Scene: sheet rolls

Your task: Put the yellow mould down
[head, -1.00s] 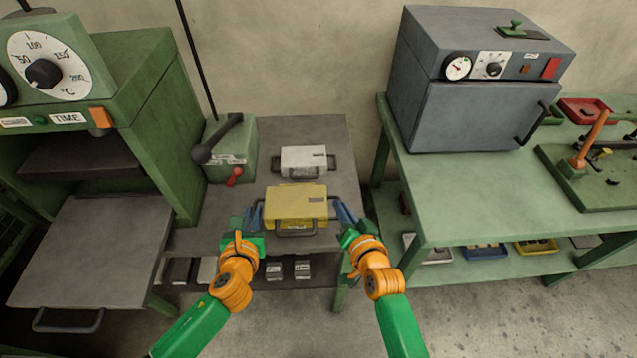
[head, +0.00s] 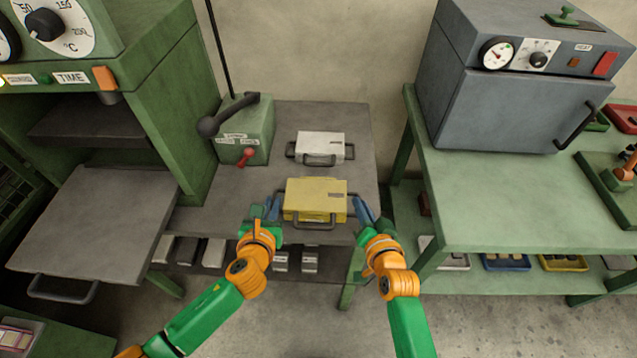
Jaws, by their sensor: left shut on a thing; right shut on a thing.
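The yellow mould (head: 314,197) is a flat box with side handles and a front handle. It is at the front part of the dark grey table between the green press and the grey oven. My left gripper (head: 268,209) is shut on its left handle. My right gripper (head: 366,211) is shut on its right handle. The mould looks level. I cannot tell whether its underside touches the tabletop (head: 225,215).
A white mould (head: 321,146) sits just behind on the same table. A green box with a black lever (head: 245,130) stands at back left. The press's grey plate (head: 90,225) juts out at left. A green bench (head: 500,195) with the grey oven (head: 510,95) is at right.

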